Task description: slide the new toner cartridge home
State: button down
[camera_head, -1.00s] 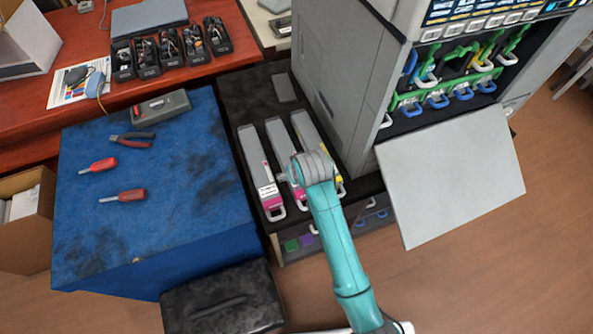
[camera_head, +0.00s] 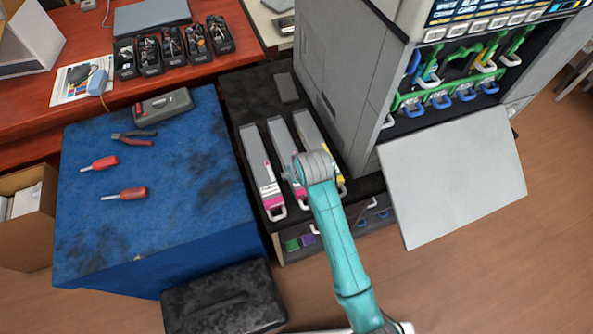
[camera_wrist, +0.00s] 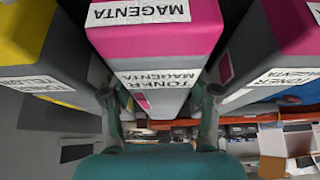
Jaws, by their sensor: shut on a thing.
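Three long grey cartridges lie side by side on the dark cabinet top. The left one (camera_head: 259,160) and the middle one (camera_head: 284,145) have magenta ends, and the right one (camera_head: 313,132) has a yellow end. In the wrist view my gripper (camera_wrist: 160,108) has one finger on each side of the middle cartridge, labelled MAGENTA (camera_wrist: 150,42), and is shut on it. In the head view my wrist hides the fingers and part of this cartridge. The printer (camera_head: 345,75) stands to the right, its front open on a bay (camera_head: 450,85) with blue, green and yellow handles.
The printer's lowered front flap (camera_head: 450,180) juts out right of my arm. A blue-topped bench (camera_head: 190,200) with screwdrivers and pliers is on the left. A black case (camera_head: 225,300) is at the bottom. Red desk (camera_head: 90,25) with several bins is behind.

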jog(key=shift+w+r, duration=0.1)
jog(key=shift+r, duration=3.45)
